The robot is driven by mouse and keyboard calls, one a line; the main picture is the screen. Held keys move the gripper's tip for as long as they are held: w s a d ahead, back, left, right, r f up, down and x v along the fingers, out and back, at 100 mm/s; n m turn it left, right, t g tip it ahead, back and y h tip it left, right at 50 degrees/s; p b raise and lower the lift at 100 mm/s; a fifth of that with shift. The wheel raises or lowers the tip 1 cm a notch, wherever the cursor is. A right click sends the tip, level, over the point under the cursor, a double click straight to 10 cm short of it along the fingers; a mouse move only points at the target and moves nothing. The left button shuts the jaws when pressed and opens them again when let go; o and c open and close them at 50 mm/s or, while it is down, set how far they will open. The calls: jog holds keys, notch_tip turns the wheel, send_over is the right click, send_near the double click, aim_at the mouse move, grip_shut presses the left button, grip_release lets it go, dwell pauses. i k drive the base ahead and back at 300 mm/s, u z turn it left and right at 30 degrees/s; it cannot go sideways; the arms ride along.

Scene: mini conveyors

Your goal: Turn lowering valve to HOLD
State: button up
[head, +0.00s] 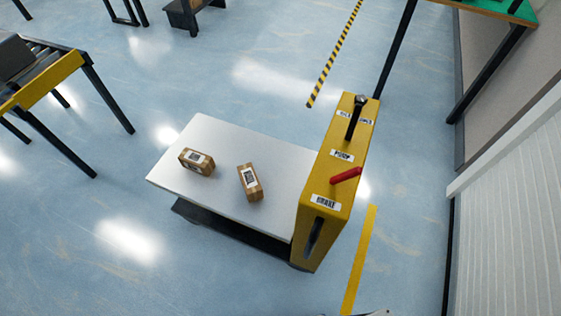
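A yellow control housing (312,212) stands at the right end of a lift cart. On its top, a black lever with a round dark knob (360,101) rises near the far end, between two small white labels too small to read surely. A label that seems to read PUMP (342,155) lies in front of the lever's base. A red handle (345,176) sits nearer, pointing up and right, above a label that seems to read BRAKE (324,201). I cannot tell for sure which part is the lowering valve or its setting.
The cart's grey platform (222,137) carries two brown boxes (197,162) (250,182). A roller conveyor (48,75) stands at the left. A ribbed white wall panel (510,210) bounds the right. Yellow floor tape (358,262) runs beside the cart; blue floor around it is open.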

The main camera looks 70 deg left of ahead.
aim_at(362, 99)
jog(key=z, duration=1.45)
jog(key=i, duration=0.45)
jog(key=u, duration=3.85)
jog(key=i, duration=0.5)
jog(key=z, duration=0.55)
jog(key=k, duration=0.35)
jog(key=u, duration=0.75)
